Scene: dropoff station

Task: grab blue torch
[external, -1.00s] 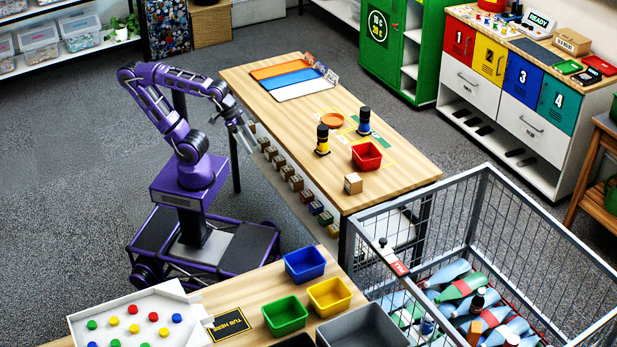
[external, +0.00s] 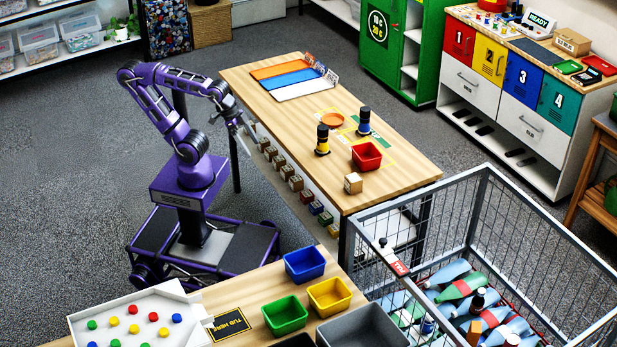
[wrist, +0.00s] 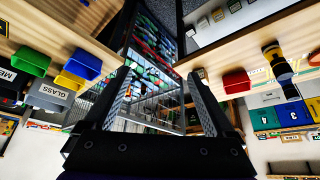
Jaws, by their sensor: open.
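The blue torch (external: 364,121), black with a blue band, stands upright on the long wooden table in the external view. A similar torch with a yellow band (external: 322,140) stands to its left and nearer the camera; it also shows in the wrist view (wrist: 284,70). My gripper (external: 245,140) is off the table's left edge, well apart from both torches. In the wrist view its two fingers (wrist: 160,75) are spread with nothing held between them.
On the long table (external: 285,125) are a red bin (external: 367,157), an orange dish (external: 333,120), a small box (external: 353,183) and coloured trays (external: 290,78). A wire cage (external: 480,215) with bottles stands at the front right. Small blocks line the table's left side.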

